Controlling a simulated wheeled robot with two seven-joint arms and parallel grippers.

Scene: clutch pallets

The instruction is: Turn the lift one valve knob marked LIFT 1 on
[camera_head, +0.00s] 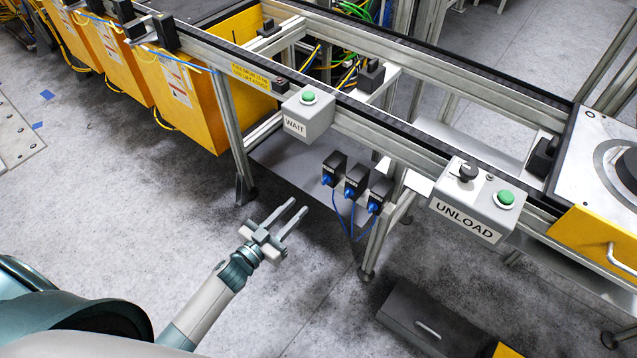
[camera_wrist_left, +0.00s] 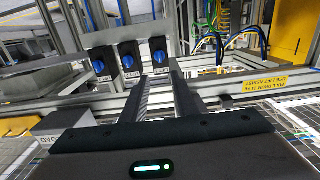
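Three black valves with blue knobs hang in a row under the frame rail: a left one (camera_head: 328,179), a middle one (camera_head: 350,188) and a right one (camera_head: 373,206). In the left wrist view the knobs also show in a row (camera_wrist_left: 98,66) (camera_wrist_left: 127,62) (camera_wrist_left: 160,57), with small labels too small to read surely, so I cannot tell which is LIFT 1. My left gripper (camera_head: 299,206) is open and empty, left of and apart from the valves. In the wrist view its fingers (camera_wrist_left: 160,80) point towards the knobs. My right gripper is not in view.
A grey WAIT box (camera_head: 308,116) with a green button sits on the rail above the valves. An UNLOAD box (camera_head: 472,204) stands to the right. Blue hoses (camera_head: 348,222) hang below the valves beside a metal leg. A dark box (camera_head: 430,322) lies on the floor.

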